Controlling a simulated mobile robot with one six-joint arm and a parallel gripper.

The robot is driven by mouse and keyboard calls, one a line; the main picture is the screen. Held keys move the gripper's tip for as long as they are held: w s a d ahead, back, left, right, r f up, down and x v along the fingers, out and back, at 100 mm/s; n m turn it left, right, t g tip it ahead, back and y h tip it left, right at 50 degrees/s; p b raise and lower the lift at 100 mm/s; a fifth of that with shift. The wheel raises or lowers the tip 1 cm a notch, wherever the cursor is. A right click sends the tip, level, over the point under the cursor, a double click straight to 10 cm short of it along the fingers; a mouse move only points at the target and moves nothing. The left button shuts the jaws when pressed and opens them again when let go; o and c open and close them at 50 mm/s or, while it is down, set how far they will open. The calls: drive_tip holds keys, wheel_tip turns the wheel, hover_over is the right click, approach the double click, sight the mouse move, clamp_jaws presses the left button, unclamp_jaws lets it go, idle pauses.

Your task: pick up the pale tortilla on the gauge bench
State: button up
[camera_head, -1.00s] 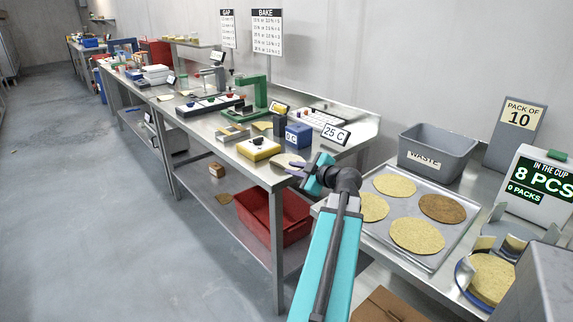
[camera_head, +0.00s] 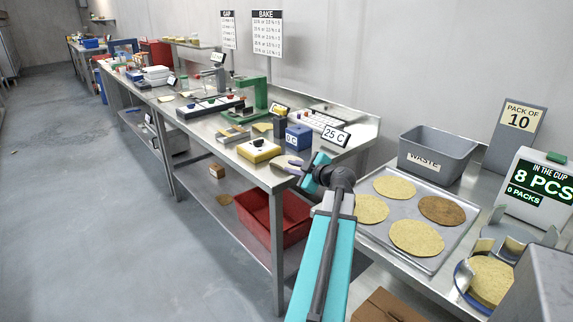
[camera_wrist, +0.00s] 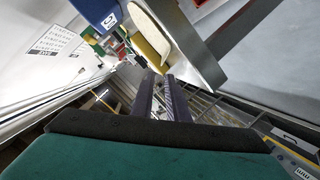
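The pale tortilla (camera_head: 281,160) lies at the near right end of the gauge bench (camera_head: 262,176), partly hidden by my gripper in the head view. In the wrist view the tortilla (camera_wrist: 150,27) shows as a pale disc at the bench's edge, just beyond my fingertips. My gripper (camera_head: 294,166) is at the bench corner, beside the tortilla. In the wrist view its two dark fingers (camera_wrist: 160,78) stand apart with a narrow gap and nothing visibly held between them. Whether the tortilla's rim enters that gap is hard to tell.
A yellow box (camera_head: 258,151) and a blue box (camera_head: 298,136) stand close to the tortilla. A 25 C display (camera_head: 336,135) is behind. To the right are a tray (camera_head: 449,248) with several tortillas and a grey waste bin (camera_head: 437,155). A red crate (camera_head: 290,226) sits below.

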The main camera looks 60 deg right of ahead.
sight(275, 164)
drive_tip(key=shift+x, duration=2)
drive_tip(key=shift+p, duration=0.3)
drive_tip(key=shift+p+x, duration=0.9)
drive_tip(key=shift+x, duration=1.7)
drive_tip(key=shift+a+f, duration=0.1)
clamp_jaws()
